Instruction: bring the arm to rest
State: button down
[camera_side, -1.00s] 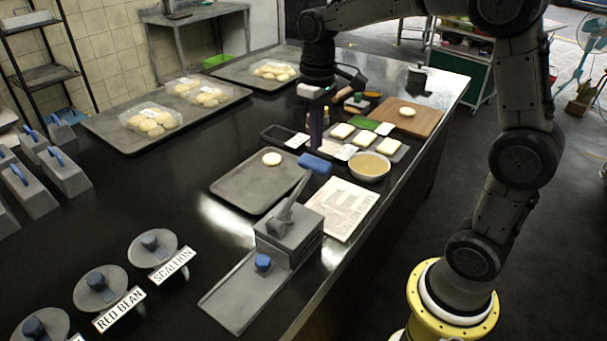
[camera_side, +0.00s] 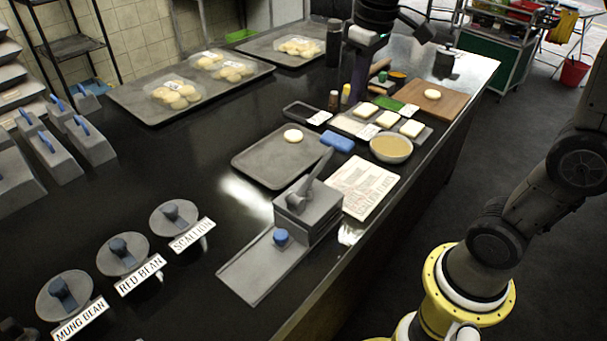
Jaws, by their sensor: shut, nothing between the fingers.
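My gripper (camera_side: 360,82) hangs at the top right of centre, below my dark wrist, pointing down over the far part of the black counter (camera_side: 190,165). Its fingers are shut with nothing between them. It is behind the tray of white square pieces and left of the wooden board (camera_side: 433,99). Whether the fingertips clear the small items around them is hard to tell. The grey press (camera_side: 308,212) stands at the front of the counter, its lever with a blue handle (camera_side: 337,141) raised at a slant, apart from my gripper.
A baking tray (camera_side: 262,165) holds one pale round piece (camera_side: 293,136). A bowl (camera_side: 391,148) of tan liquid and a printed sheet (camera_side: 363,188) lie near the right edge. A dark cylinder (camera_side: 333,43) stands left of my gripper. Bagged buns lie on the far trays.

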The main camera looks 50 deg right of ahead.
jog(key=s+a+f+t, duration=0.1)
jog(key=s+f+t, duration=0.1)
jog(key=s, duration=0.5)
jog(key=s+a+f+t, duration=0.2)
jog(key=s+f, duration=0.2)
jog(key=s, duration=0.3)
jog(key=shift+s+m, duration=0.3)
jog(key=shift+s, duration=0.05)
jog(key=c, duration=1.5)
grip_release()
jog(key=shift+c, duration=0.2)
